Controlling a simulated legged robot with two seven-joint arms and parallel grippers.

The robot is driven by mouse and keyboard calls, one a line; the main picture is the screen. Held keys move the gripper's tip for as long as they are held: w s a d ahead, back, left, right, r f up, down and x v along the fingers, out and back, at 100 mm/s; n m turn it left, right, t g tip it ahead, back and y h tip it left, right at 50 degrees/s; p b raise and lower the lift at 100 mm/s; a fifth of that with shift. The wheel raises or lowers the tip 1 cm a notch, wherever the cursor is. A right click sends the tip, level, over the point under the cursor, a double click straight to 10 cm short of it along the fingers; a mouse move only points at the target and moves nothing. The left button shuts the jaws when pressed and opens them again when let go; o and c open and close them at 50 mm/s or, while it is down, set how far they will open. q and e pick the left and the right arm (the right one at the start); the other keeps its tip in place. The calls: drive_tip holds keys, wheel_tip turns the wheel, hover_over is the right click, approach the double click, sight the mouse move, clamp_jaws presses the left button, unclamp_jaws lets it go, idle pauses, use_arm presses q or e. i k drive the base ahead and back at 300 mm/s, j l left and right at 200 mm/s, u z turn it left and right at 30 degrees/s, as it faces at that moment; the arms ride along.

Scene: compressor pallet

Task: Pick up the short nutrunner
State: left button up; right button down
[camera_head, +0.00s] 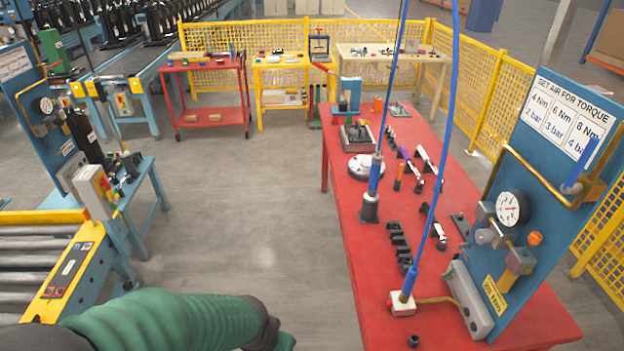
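Two blue upright tools stand on the red table (345,262). The shorter one, a blue-bodied nutrunner (376,172), stands in a dark grey holder (369,207) and a thin cable runs up from it. Nearer, a long slim blue tool or hose (425,235) rises from a white block (402,304) out of the top of the picture. My green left arm (165,320) comes in from the bottom left and runs off the bottom edge; its gripper fingers do not show. My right gripper is not in view. Nothing of mine touches either tool.
A blue torque board (565,125) with a gauge (512,208) stands on the table's right side. Black sockets (399,240) and small tools lie between. A roller conveyor (35,262) is at left. The grey floor (235,200) between is clear. Yellow mesh fencing (490,95) stands behind.

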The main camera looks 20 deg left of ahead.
sight(372, 196)
drive_tip(key=u, duration=0.2)
drive_tip(key=i+j, duration=0.2)
drive_tip(key=j, duration=0.15)
drive_tip(key=i+j+z, duration=0.15)
drive_tip(key=j, duration=0.2)
drive_tip(key=i+j, duration=0.2)
drive_tip(key=j, duration=0.2)
drive_tip(key=i+j+z, duration=0.15)
drive_tip(key=j, duration=0.25)
drive_tip(key=i+j, duration=0.2)
drive_tip(key=j, duration=0.2)
drive_tip(key=i+j+z, duration=0.15)
drive_tip(key=j, duration=0.25)
